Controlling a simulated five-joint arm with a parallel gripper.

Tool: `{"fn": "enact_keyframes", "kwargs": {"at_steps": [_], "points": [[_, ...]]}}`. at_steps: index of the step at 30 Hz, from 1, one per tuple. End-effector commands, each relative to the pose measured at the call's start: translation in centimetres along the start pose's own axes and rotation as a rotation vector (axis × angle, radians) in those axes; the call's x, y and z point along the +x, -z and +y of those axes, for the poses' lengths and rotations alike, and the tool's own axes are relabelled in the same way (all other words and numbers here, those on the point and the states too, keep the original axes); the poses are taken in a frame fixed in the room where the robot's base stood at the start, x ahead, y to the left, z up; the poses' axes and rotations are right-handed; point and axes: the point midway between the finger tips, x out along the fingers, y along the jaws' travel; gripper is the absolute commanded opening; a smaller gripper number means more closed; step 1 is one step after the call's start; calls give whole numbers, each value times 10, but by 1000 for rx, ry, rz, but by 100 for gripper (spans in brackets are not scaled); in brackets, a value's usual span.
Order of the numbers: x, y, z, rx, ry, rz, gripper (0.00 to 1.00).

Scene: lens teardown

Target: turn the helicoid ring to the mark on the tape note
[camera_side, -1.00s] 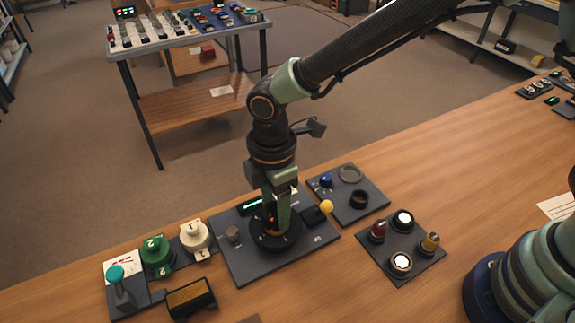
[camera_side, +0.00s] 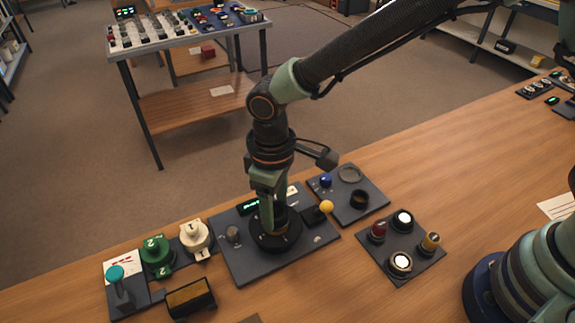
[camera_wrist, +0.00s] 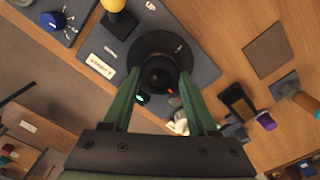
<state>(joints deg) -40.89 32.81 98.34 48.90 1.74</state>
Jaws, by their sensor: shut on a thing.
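The helicoid ring is a black round part (camera_wrist: 158,62) on a wide dark base, standing on a grey plate (camera_side: 238,274) in the side view. My gripper (camera_wrist: 160,75) points down over it, with its two green fingers on opposite sides of the ring, shut on it. A small red mark (camera_wrist: 170,91) shows near the ring's edge in the wrist view. A pale note with writing (camera_wrist: 101,66) lies on the plate beside the ring, and its writing is too small to read surely. In the side view my fingers hide part of the ring.
A yellow-topped lever (camera_side: 326,206) stands close to the ring's right. A plate with a blue knob (camera_side: 326,181) lies behind it, and a plate with lit round parts (camera_side: 401,262) lies to the right. Green (camera_side: 157,255) and cream (camera_side: 195,236) knobs stand to the left.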

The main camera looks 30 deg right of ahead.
Motion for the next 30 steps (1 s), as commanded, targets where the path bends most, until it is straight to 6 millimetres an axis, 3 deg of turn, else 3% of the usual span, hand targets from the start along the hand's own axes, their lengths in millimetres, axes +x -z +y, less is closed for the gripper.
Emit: {"fn": "enact_keyframes", "kwargs": {"at_steps": [18, 30], "points": [[-1, 1, 0, 551, 1, 3, 3], [-2, 1, 0, 741, 2, 4, 3]]}}
